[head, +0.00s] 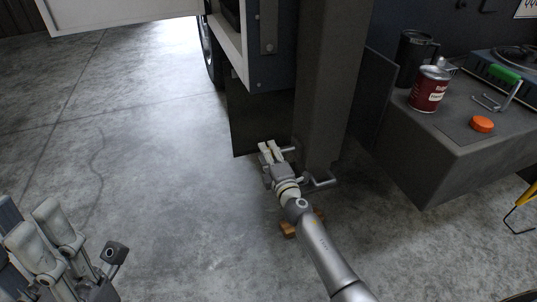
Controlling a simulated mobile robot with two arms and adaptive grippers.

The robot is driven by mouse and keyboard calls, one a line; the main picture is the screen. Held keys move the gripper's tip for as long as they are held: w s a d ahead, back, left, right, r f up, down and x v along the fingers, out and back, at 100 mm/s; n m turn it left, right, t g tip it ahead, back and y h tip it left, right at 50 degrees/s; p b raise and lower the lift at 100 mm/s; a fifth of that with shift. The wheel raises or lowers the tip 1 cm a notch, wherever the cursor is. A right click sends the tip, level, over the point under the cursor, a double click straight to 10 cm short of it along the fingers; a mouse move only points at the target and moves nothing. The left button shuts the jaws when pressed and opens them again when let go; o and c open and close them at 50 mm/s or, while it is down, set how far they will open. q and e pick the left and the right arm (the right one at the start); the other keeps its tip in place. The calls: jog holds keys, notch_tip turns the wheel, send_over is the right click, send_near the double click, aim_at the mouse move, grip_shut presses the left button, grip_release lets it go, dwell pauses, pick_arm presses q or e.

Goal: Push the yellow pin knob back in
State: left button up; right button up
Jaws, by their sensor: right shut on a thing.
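My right gripper (269,151) reaches down to the foot of a grey post, its two pale fingers beside a thin light rod (290,149) that sticks out from the post's left side. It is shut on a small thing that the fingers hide. I cannot make out a yellow pin knob in this view; the spot between the fingers is too small and covered to show its colour or how far it sticks out. My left gripper (48,233) is at the lower left, its two pale fingers apart, with nothing seen between them.
The grey post (335,80) rises just right of my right gripper. A metal handle (322,181) juts out near its foot. A grey bench (455,140) at the right bears a red can (429,92) and an orange cap (482,124). The floor to the left is clear.

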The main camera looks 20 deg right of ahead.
grip_shut()
jog(key=shift+w+d, duration=0.1)
jog(key=shift+d, duration=2.1)
jog(key=o, duration=1.1)
grip_release()
jog(key=s, duration=1.2)
jog(key=shift+d, duration=0.2)
